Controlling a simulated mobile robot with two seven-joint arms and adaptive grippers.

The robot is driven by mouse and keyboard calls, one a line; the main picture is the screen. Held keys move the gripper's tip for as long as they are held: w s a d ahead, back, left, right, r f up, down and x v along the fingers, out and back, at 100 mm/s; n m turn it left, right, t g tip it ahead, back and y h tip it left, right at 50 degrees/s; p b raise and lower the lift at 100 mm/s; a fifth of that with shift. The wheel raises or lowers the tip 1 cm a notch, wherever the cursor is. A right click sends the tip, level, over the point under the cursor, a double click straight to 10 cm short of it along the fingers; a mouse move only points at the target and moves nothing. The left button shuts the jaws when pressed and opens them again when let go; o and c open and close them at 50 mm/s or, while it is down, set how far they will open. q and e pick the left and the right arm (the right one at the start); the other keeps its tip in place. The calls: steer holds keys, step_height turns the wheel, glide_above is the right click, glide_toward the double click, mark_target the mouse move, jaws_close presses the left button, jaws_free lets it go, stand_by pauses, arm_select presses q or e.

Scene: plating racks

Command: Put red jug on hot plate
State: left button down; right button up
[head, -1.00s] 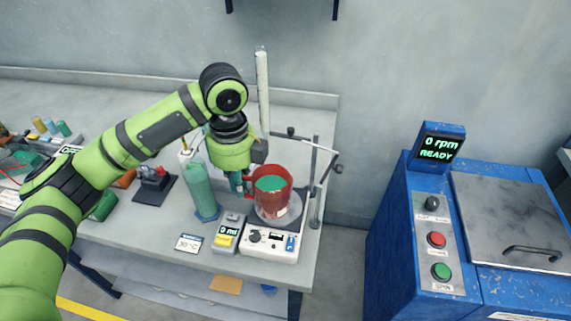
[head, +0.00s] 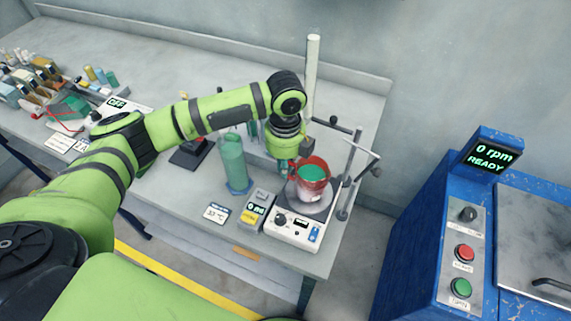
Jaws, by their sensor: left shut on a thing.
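The red jug (head: 316,182) with green liquid in it is upright at the hot plate (head: 292,226), over its round top. I cannot tell whether the jug's base touches the plate. My left gripper (head: 291,168) is at the jug's left side and shut on it; its fingertips are partly hidden. The hot plate is a white box with a dark knob and a small display on its front. My right gripper is not in view.
A green bottle (head: 233,163) stands left of the hot plate, with a small display unit (head: 256,212) between them. A metal stand (head: 347,180) with clamp rods is close on the right. A blue machine (head: 421,250) stands across a floor gap. The bench's back is mostly clear.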

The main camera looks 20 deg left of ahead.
arm_select(q)
steer(key=shift+f, duration=0.5)
steer(key=c, duration=1.3)
jaws_free()
steer(key=shift+f, duration=0.2)
step_height(320, 180, up, 12)
steer(key=b, duration=0.3)
steer(key=shift+f, duration=0.25)
steer(key=shift+r+b, duration=0.3)
steer(key=shift+r, duration=0.15)
